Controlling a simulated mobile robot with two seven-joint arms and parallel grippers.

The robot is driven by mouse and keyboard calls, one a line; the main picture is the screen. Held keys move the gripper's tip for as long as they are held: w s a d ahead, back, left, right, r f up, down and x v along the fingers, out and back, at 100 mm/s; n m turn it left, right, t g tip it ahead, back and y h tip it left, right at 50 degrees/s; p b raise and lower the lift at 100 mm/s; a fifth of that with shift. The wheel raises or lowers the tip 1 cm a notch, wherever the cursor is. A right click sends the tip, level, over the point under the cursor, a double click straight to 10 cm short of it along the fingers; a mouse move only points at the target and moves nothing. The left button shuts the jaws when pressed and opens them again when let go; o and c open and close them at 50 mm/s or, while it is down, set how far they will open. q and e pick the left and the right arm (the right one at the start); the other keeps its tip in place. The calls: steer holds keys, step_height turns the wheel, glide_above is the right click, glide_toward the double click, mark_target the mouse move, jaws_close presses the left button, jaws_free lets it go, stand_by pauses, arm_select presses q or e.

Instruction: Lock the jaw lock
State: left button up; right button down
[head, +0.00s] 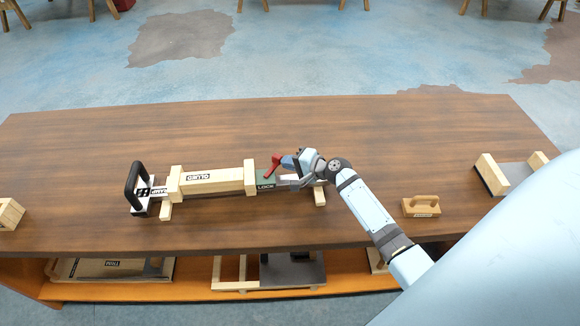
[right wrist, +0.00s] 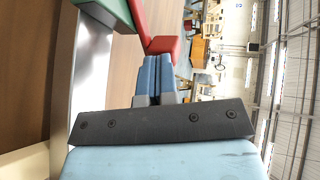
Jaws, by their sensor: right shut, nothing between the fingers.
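The jaw lock device lies across the table, with a black looped handle (head: 133,185) at its left end and wooden blocks along its middle. A green plate marked LOCK (head: 265,180) sits right of the blocks, with a red lever (head: 273,163) on it, tilted up to the right. My right gripper (head: 287,162) is shut and empty, its fingertips close by the lever's upper end. In the right wrist view the blue fingers (right wrist: 156,75) are together, just below the red lever (right wrist: 163,46); I cannot tell whether they touch. The left gripper is not in view.
A wooden fixture (head: 493,174) is at the far right edge, and another wooden piece (head: 9,214) at the left edge. The table (head: 330,125) behind the device is clear. A lower shelf holds boards.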

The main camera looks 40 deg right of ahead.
mark_target(276, 154)
steer(key=w+n+g+y+b, duration=0.1)
steer(key=n+y+b, duration=0.1)
steer(key=b, duration=0.2)
steer(key=w+n+g+y+b, duration=0.2)
steer(key=b, duration=0.1)
steer(key=shift+d+f+b, duration=0.1)
steer(key=shift+f+b, duration=0.3)
steer(key=shift+w+r+n+g+y+b, duration=0.1)
steer(key=shift+w+n+g+y+b, duration=0.05)
steer(key=shift+n+g+y+b, duration=0.3)
steer(key=shift+w+a+r+n+g+y+b, duration=0.15)
steer(key=shift+w+a+n+g+y+b, duration=0.1)
steer(key=shift+w+n+g+y+b, duration=0.25)
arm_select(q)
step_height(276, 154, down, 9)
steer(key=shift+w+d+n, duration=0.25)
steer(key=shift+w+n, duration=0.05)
arm_select(e)
steer(key=shift+w+a+r, duration=0.1)
steer(key=shift+w+a, duration=0.05)
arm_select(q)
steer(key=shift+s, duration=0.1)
